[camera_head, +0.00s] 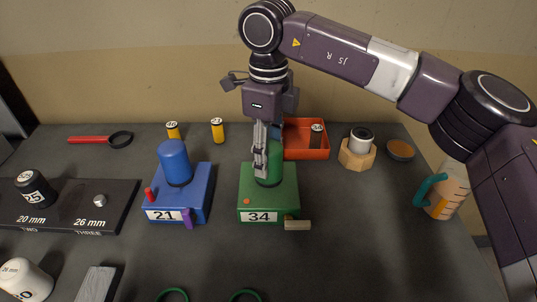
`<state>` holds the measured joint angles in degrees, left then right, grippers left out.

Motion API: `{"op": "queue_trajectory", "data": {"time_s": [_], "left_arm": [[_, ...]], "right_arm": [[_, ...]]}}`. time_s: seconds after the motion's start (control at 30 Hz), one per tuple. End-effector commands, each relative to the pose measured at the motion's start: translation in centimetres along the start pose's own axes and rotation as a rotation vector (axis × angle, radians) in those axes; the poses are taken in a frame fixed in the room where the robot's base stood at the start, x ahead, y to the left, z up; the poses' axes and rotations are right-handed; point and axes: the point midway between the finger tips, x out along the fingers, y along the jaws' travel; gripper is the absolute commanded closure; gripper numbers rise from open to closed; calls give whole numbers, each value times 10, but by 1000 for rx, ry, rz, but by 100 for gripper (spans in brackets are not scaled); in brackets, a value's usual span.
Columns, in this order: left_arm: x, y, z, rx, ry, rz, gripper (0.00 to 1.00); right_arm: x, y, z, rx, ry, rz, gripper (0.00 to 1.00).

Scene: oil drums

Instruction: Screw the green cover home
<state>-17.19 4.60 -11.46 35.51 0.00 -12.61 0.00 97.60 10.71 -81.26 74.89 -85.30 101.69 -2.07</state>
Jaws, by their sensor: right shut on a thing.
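The green cover (273,160) is a green cylinder standing upright on top of the green block (282,202) labelled 34. My right gripper (262,165) comes down from above and is shut on the green cover. Its fingers hide part of the cover's left side. The cover's lower end meets the block, but I cannot tell how far it is turned in. My left gripper does not show.
A blue block (192,208) with a blue cover (174,162) stands to the left. An orange-red tray (306,153) is behind right. A wooden nut-shaped holder (357,154) and a jug (446,190) stand further right. Green rings (245,296) lie at the front.

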Motion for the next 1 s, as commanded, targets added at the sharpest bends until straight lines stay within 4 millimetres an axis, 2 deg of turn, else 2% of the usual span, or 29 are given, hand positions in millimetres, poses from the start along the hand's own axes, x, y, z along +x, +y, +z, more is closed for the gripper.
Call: {"op": "queue_trajectory", "data": {"time_s": [0.13,0.2,0.47,0.5,0.67,1.0], "left_arm": [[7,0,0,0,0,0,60],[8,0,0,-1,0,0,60],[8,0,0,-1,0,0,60],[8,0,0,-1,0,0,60],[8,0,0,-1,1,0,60],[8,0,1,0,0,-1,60]], "right_arm": [[1,0,0,150,-1,-1,89],[1,0,0,201,-1,-1,100],[0,0,0,242,0,0,100],[0,0,0,242,0,0,54],[0,0,0,240,0,0,36],[-3,0,0,237,-1,-1,36]]}}
